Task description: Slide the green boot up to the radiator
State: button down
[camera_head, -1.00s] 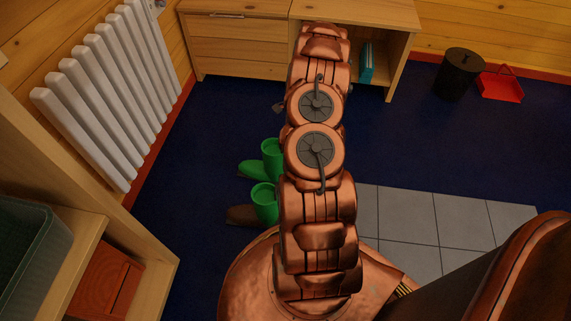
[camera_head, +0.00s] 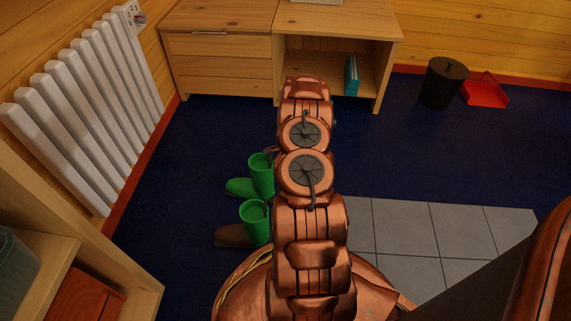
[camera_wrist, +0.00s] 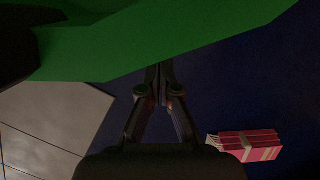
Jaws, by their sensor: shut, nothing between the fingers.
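The green boot (camera_head: 261,178) stands upright on the blue floor, its toe pointing left, left of my arm in the head view. The white radiator (camera_head: 88,112) is on the wall further left, with bare floor between them. In the wrist view a green surface (camera_wrist: 180,35), apparently a boot up close, fills the top. My gripper (camera_wrist: 161,72) is shut and empty, its fingertips at the lower edge of that surface; I cannot tell whether they touch. In the head view my arm hides most of the gripper; a small grey part shows by the boot's top.
A second boot (camera_head: 254,222), green shaft and brown foot, stands just nearer. A wooden cabinet (camera_head: 222,60) is behind, a wooden shelf (camera_head: 140,290) at lower left. A pink-and-white object (camera_wrist: 250,147) lies at lower right of the wrist view. Grey tiles (camera_head: 400,235) are right.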

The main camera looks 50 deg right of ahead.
jog(key=a+b, duration=0.1)
jog(key=a, duration=0.1)
jog(key=w+a, duration=0.1)
jog(key=shift+w+a+f+b, duration=0.15)
jog(key=shift+w+a+b, duration=0.05)
jog(key=shift+a+b, duration=0.2)
